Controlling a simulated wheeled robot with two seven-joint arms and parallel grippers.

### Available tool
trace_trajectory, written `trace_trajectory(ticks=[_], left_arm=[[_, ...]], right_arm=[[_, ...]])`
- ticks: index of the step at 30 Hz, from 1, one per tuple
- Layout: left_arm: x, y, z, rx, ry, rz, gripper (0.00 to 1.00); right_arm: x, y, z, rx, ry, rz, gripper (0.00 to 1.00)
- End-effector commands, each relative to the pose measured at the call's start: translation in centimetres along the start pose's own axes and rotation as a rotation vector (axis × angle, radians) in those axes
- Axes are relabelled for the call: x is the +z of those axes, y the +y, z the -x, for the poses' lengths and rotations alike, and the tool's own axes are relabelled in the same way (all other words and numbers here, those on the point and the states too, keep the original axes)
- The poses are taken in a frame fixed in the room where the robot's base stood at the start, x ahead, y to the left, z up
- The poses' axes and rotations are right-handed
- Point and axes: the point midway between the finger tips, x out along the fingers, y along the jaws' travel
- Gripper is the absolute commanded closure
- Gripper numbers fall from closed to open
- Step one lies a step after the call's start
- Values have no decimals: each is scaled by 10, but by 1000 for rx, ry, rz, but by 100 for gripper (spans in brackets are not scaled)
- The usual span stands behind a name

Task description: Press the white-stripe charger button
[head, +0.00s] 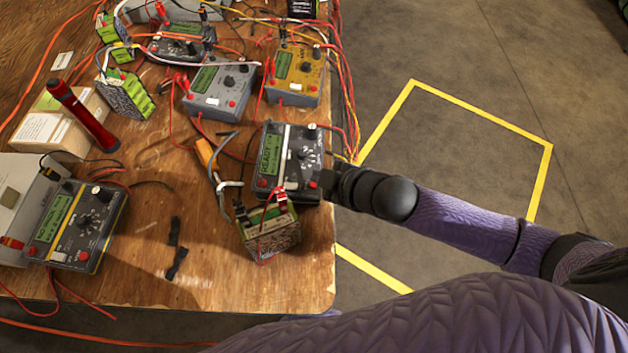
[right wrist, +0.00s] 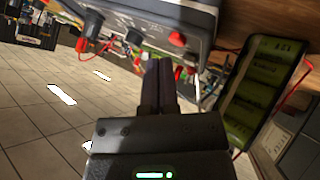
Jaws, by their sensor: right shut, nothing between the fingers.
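The dark charger with a white stripe (head: 284,150) sits at the table's right edge, its green screen lit with text. A red button (head: 313,184) is on its front right corner, and a second red button shows further left on the panel. My right gripper (head: 332,184) is beside that corner, partly hidden by the arm. In the right wrist view its fingers (right wrist: 166,84) are shut and empty, just below a charger's panel (right wrist: 140,18) with a red button (right wrist: 178,38). I cannot tell whether they touch it. My left gripper is out of view.
A green battery pack (head: 270,232) with wires stands in front of the charger. A yellow-striped dark charger (head: 75,225), grey charger (head: 217,92) and yellow charger (head: 296,72) share the cluttered wooden table (head: 130,270). Cables run behind. The floor to the right is clear.

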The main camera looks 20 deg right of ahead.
Motion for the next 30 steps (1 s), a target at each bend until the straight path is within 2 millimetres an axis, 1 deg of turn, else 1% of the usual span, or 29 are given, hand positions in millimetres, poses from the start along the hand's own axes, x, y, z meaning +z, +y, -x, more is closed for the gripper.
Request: trace_trajectory(ticks=[5, 11, 24, 30], left_arm=[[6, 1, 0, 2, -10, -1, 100], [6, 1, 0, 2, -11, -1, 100], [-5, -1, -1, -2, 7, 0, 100], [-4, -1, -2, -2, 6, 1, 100]], right_arm=[[0, 0, 0, 0, 0, 0, 100], [0, 0, 0, 0, 0, 0, 100], [1, -1, -1, 0, 0, 0, 100], [4, -4, -6, 0, 1, 0, 100]])
